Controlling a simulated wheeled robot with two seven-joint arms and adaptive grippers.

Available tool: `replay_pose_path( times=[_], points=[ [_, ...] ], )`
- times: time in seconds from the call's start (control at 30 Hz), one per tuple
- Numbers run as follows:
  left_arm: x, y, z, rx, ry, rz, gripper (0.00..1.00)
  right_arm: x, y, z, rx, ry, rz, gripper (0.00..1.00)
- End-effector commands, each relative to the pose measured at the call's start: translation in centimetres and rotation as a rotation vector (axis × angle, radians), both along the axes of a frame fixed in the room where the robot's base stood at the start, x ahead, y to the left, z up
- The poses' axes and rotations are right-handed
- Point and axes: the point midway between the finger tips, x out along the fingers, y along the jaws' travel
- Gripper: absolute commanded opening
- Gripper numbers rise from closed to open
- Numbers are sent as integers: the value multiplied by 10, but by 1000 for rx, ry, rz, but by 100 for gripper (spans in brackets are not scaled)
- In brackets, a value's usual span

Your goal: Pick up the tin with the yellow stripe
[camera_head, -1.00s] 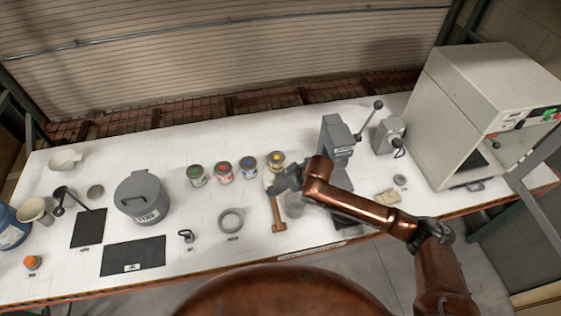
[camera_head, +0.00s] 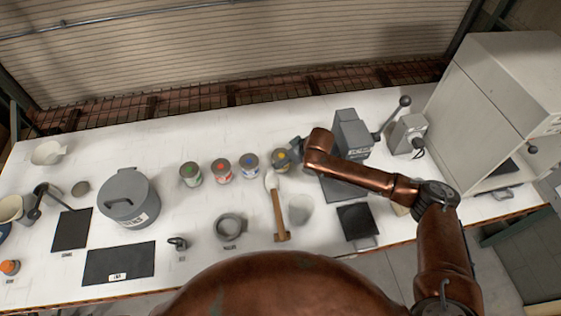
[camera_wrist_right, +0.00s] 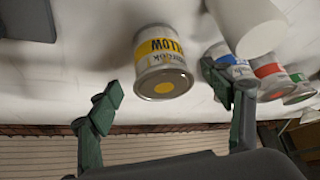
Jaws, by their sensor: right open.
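The tin with the yellow stripe (camera_head: 281,158) stands at the right end of a row of tins on the white table. In the right wrist view the yellow-striped tin (camera_wrist_right: 161,62) shows its yellow band and yellow lid dot, between and beyond the open fingers. My right gripper (camera_head: 300,148) is just right of this tin in the head view, partly hidden by its arm. In the wrist view its green fingers (camera_wrist_right: 172,108) are apart with nothing between them. My left gripper is not in view.
Blue (camera_head: 249,165), red (camera_head: 221,171) and green (camera_head: 190,174) tins stand to the left. A grey press (camera_head: 352,135) stands close on the right. A large grey bucket (camera_head: 129,200) is farther left.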

Motion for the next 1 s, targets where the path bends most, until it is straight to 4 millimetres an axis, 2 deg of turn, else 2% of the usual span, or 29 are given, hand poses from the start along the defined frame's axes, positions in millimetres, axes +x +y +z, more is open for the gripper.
replay_pose_path(
  times=[0.17, 0.4, 0.67, 1.0],
  points=[
    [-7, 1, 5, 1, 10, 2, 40, 6, 7, -18, -1, 1, -4, 73],
    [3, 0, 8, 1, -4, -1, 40, 16, 20, -43, 0, -1, -1, 73],
    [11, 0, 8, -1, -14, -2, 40, 17, 23, -46, 0, -1, 2, 73],
    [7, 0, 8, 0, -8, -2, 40, 17, 23, -46, 0, -1, 2, 50]
  ],
)
